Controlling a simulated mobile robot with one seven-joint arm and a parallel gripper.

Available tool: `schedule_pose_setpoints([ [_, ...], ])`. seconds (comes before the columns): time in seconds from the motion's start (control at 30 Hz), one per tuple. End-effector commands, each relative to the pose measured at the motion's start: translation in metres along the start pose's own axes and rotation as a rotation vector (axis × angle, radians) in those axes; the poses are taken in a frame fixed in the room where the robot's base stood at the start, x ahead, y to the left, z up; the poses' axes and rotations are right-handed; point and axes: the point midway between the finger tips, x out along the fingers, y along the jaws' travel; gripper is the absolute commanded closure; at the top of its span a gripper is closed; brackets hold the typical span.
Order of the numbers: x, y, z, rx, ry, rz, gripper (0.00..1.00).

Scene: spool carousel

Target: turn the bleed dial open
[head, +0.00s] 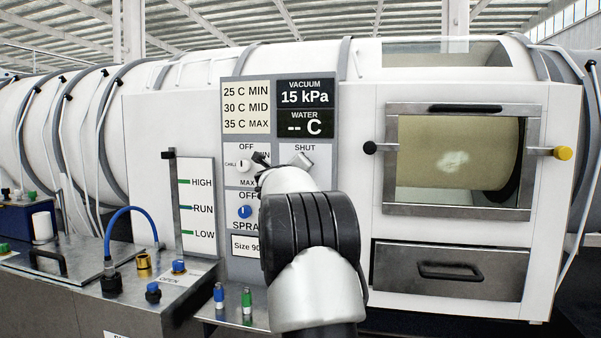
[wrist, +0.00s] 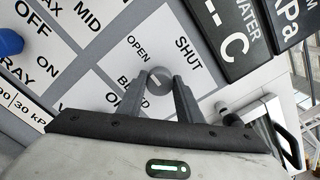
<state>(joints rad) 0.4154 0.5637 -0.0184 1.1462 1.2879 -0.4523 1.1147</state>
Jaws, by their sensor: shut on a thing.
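The bleed dial (wrist: 158,80) is a small round grey knob on the white panel in the wrist view. Its panel is lettered OPEN, SHUT and BLEED, with BLEED partly covered by a finger. My gripper (wrist: 158,84) is shut on the dial, one dark finger on each side of it. Which way the dial points is not clear. In the head view my arm reaches up to the control panel (head: 272,88) and covers most of the bleed part, where the SHUT lettering shows above.
The blue spray dial (head: 245,212) and the white chill dial (head: 243,166) sit close by to the left. A window door (head: 460,208) with a yellow knob (head: 563,153) and a drawer (head: 452,270) are to the right. Hose fittings stand on the lower-left metal bench (head: 195,270).

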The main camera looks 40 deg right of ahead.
Motion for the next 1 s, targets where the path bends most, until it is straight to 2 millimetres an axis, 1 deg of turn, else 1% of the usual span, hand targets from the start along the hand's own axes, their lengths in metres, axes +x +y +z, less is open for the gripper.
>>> schedule_pose_setpoints([
  [0.43,0.000,0.000,0.000,0.011,0.001,0.000,0.90],
  [0.47,0.000,0.000,0.000,0.011,0.001,0.000,0.63],
  [0.53,0.000,0.000,0.000,0.011,0.001,0.000,0.51],
  [0.57,0.000,0.000,0.000,0.011,0.001,0.000,0.49],
  [0.87,-0.001,0.000,0.000,0.009,0.000,0.000,0.49],
  [1.0,-0.014,0.001,0.000,0.011,0.000,0.001,0.49],
])
